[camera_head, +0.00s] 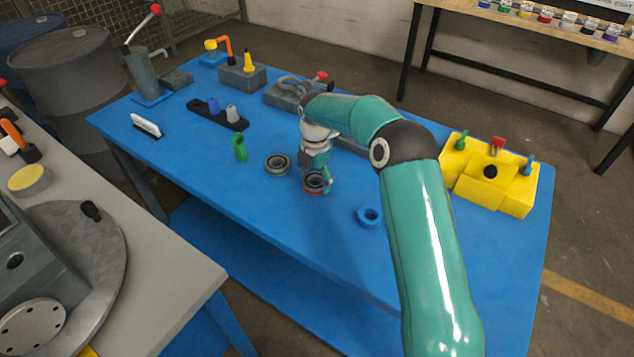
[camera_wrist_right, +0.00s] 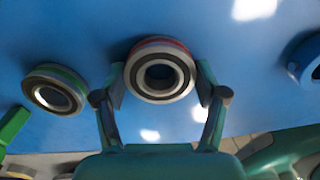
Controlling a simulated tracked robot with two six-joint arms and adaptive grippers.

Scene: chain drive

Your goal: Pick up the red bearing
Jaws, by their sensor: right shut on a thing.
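The red bearing (camera_head: 317,183) is a metal ring with a red band, on or just above the blue table (camera_head: 340,225); I cannot tell which. My right gripper (camera_head: 316,176) is over it. In the right wrist view the red bearing (camera_wrist_right: 160,70) sits between the two fingers of my right gripper (camera_wrist_right: 161,88), which is shut on its sides. A similar bearing with a green band (camera_head: 277,164) lies on the table to the left, and also shows in the right wrist view (camera_wrist_right: 55,90). My left gripper is not in view.
A blue ring (camera_head: 369,215) lies to the right of the red bearing. A green part (camera_head: 239,147) stands to the left. A yellow block with handles (camera_head: 490,175) is at the table's right. A grey workbench (camera_head: 150,270) is at the left. The table's front edge is close.

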